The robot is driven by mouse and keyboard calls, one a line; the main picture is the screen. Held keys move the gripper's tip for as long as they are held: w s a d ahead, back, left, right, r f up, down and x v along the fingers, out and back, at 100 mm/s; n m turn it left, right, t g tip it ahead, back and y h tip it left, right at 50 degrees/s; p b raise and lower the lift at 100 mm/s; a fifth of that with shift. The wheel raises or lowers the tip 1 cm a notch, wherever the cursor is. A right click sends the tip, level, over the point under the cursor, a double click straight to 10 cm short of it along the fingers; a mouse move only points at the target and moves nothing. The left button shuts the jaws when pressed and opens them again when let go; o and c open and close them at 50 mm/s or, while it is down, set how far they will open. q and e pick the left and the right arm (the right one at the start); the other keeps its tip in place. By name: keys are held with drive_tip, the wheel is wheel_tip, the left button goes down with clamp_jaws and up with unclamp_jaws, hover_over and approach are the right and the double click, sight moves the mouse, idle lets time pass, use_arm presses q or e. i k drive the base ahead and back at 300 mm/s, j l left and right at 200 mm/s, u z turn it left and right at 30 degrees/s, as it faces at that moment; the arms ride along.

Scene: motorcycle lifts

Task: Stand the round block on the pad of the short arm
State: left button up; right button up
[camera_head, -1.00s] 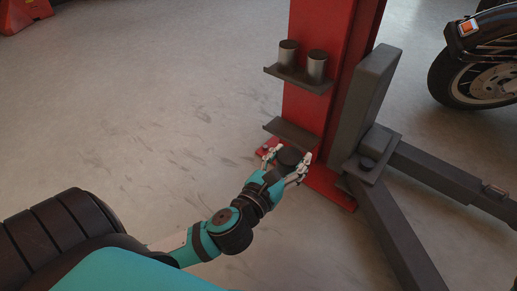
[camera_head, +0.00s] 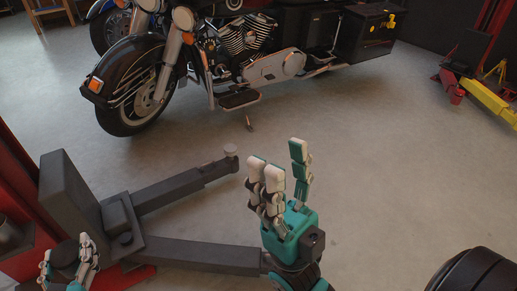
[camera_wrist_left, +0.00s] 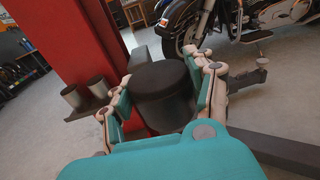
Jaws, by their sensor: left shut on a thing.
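The round block (camera_wrist_left: 162,92) is a dark, short cylinder held upright between the fingers of my left gripper (camera_wrist_left: 160,80) in the left wrist view. In the head view my left gripper (camera_head: 68,258) is at the lower left, beside the lift column, with the block (camera_head: 64,254) partly hidden between its fingers. A dark lift arm (camera_head: 175,190) runs up and right from the column to a small round pad (camera_head: 231,150). A second arm (camera_head: 205,255) runs right and passes behind my right gripper. My right gripper (camera_head: 279,165) is open and empty, fingers up.
The red lift column (camera_head: 20,185) stands at the left. Grey cylinders (camera_wrist_left: 84,91) stand on its shelf (camera_wrist_left: 92,107). A black motorcycle (camera_head: 190,60) stands behind the arms. Floor at the centre right is clear.

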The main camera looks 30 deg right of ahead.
sight(230, 148)
drive_tip(key=z, duration=2.45)
drive_tip(key=i+l+z, duration=0.55)
drive_tip(key=i, duration=0.15)
drive_tip(key=i+z, duration=0.25)
drive_tip(key=i, duration=0.15)
drive_tip(key=i+j+u, duration=0.3)
drive_tip(key=u, duration=0.15)
drive_tip(key=i+j+u, duration=0.1)
drive_tip(key=i+u, duration=0.7)
drive_tip(key=u, duration=0.15)
drive_tip(key=i+l+u, duration=0.1)
drive_tip(key=i+u, duration=0.4)
drive_tip(key=i+l+u, duration=0.25)
drive_tip(key=u, duration=0.2)
drive_tip(key=i+u, duration=0.4)
drive_tip(key=i, duration=1.5)
drive_tip(key=i+u, duration=0.2)
drive_tip(key=u, duration=0.2)
drive_tip(key=i+l+u, duration=0.1)
drive_tip(key=u, duration=0.35)
drive_tip(key=i+l+u, duration=0.15)
drive_tip(key=u, duration=0.25)
drive_tip(key=i+l+u, duration=0.15)
drive_tip(key=u, duration=2.75)
drive_tip(key=l, duration=0.1)
